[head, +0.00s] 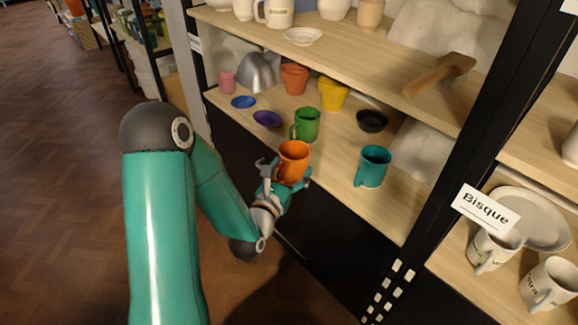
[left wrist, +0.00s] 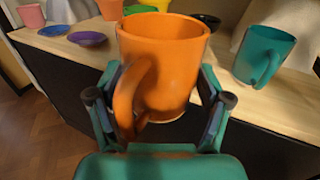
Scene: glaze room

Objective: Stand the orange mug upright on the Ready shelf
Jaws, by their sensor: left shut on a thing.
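The orange mug (head: 293,161) is upright in my left gripper (head: 285,182), at the front edge of the middle shelf (head: 330,158). In the left wrist view the mug (left wrist: 166,65) stands between the two fingers of the left gripper (left wrist: 158,108), with its handle towards the camera. I cannot tell whether its base touches the shelf. The shelf holds a green mug (head: 306,125) just behind the orange mug and a teal mug (head: 373,167) to the right. No readable Ready label shows. My right gripper is not in view.
A purple dish (head: 267,119), blue dish (head: 243,102), black bowl (head: 372,121), terracotta pot (head: 295,79) and yellow pot (head: 333,95) stand further back. Bare shelf lies between the green and teal mugs. A dark post with a Bisque sign (head: 486,207) is at the right.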

